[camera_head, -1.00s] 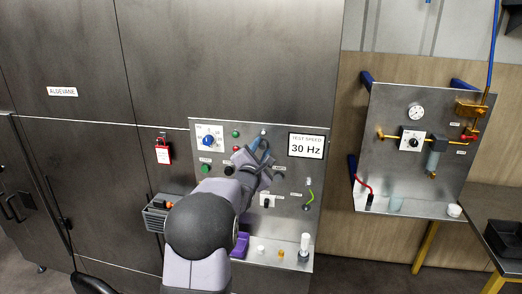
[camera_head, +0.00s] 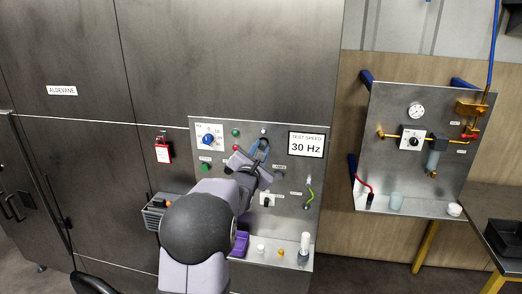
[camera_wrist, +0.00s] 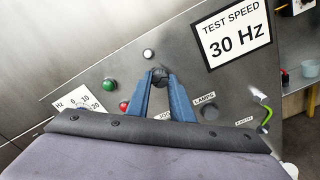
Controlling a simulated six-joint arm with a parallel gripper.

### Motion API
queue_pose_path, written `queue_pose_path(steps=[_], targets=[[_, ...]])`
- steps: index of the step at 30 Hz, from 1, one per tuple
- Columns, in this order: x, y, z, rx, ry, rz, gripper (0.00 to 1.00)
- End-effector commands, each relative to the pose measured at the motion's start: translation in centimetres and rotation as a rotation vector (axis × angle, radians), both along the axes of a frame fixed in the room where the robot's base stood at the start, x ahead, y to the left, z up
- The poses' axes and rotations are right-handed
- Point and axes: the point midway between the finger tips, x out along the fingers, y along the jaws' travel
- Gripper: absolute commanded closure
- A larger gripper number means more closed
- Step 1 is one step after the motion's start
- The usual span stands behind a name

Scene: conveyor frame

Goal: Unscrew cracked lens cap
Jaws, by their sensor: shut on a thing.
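My gripper (camera_head: 263,142) is at the upper middle of the metal control panel (camera_head: 222,135). In the wrist view its two blue fingers (camera_wrist: 160,82) are closed around a small dark round cap (camera_wrist: 159,74) at the panel face. The cap is partly hidden by the fingertips, and I cannot make out a crack. A green lens (camera_wrist: 110,85) and a red lens (camera_wrist: 124,105) sit left of the fingers. The "LAMPS" label is to their right.
The panel's lower ledge holds a white cylinder (camera_head: 304,243), a small white piece (camera_head: 261,249), an amber piece (camera_head: 281,252) and a purple object (camera_head: 240,243). A "30 Hz" sign (camera_head: 307,145) is right of my gripper. A green-yellow wire (camera_head: 309,198) hangs below the sign.

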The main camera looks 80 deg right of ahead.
Motion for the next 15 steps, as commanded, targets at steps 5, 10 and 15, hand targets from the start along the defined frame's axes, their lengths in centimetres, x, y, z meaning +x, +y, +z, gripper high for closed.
queue_pose_path(steps=[5, 10, 15], targets=[[0.0, 1.4, -0.1, -0.001, -0.001, 0.001, 1.0], [0.0, 2.6, -0.1, 0.0, -0.001, 0.001, 1.0], [0.0, 3.6, 0.0, -0.001, -0.002, 0.0, 1.0]])
